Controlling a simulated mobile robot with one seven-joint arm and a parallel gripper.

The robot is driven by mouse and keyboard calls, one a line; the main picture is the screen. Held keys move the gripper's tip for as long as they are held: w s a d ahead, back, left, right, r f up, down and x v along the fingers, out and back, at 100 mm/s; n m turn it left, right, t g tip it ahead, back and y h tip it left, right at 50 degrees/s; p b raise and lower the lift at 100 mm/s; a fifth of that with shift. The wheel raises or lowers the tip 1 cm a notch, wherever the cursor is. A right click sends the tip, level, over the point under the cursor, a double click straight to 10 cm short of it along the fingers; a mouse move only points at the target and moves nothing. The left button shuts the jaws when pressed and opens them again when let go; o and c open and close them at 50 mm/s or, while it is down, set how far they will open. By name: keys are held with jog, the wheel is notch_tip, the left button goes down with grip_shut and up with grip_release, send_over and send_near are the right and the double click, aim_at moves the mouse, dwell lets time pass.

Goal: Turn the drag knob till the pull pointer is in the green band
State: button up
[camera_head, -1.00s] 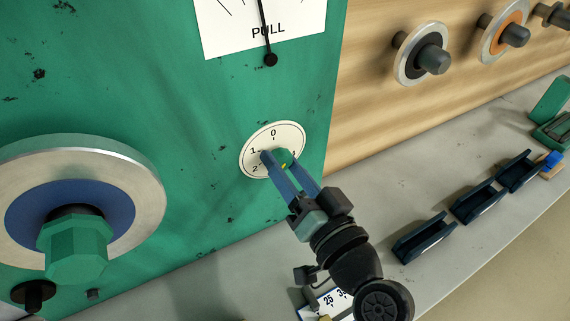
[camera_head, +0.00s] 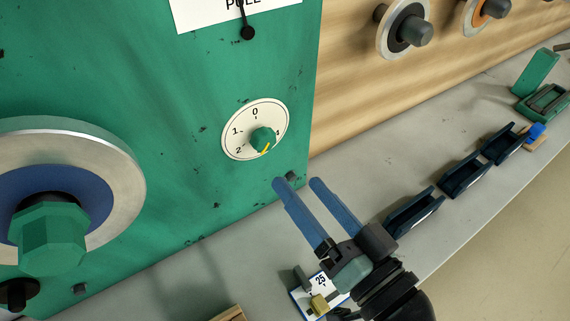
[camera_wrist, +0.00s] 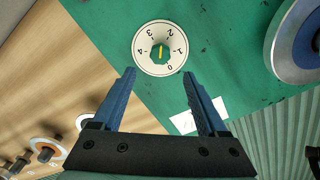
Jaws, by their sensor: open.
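The drag knob (camera_head: 263,139) is a small green knob with a yellow mark on a round white dial (camera_head: 233,147). In the wrist view the knob (camera_wrist: 160,53) shows unobstructed, its mark pointing between 2 and 3. My gripper (camera_head: 296,182) is open and empty, its blue fingers apart from the knob, below and right of it in the head view. The white PULL panel (camera_head: 205,14) is cut off at the top; only the lower end of the black pointer (camera_head: 246,30) shows. The green band is out of view.
A large reel with a green hub (camera_head: 60,235) stands out at the left. Dark blue holders (camera_head: 465,178) line the grey bench (camera_head: 360,150) at right. A numbered card (camera_head: 305,300) lies below my gripper. Dark pegs with discs (camera_head: 405,30) are on the wooden wall.

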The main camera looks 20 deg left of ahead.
jog(key=shift+v, duration=1.6)
jog(key=shift+w, duration=0.1)
jog(key=w+d+r+m+t+h, duration=0.1)
jog(key=w+r+t+h, duration=0.35)
jog(key=r, duration=0.35)
jog(key=w+d+r+t+h, duration=0.1)
jog(key=w+r+t+h, duration=0.2)
jog(key=w+r, duration=0.4)
jog(key=s+r+t+h+p, duration=0.2)
jog(key=s+r+t+p, duration=0.1)
jog(key=r, duration=0.8)
jog(key=s+d+r+m+t+h+p, duration=0.1)
jog(key=r+p, duration=0.4)
jog(key=r, duration=0.7)
jog(key=s+r+m+t+h+p, duration=0.1)
jog(key=s+r+t+h+p, duration=0.2)
jog(key=r, duration=0.9)
jog(key=shift+s+d+t+h+p, duration=0.4)
jog(key=shift+s+t+p, duration=0.45)
jog(key=shift+s+t, duration=0.15)
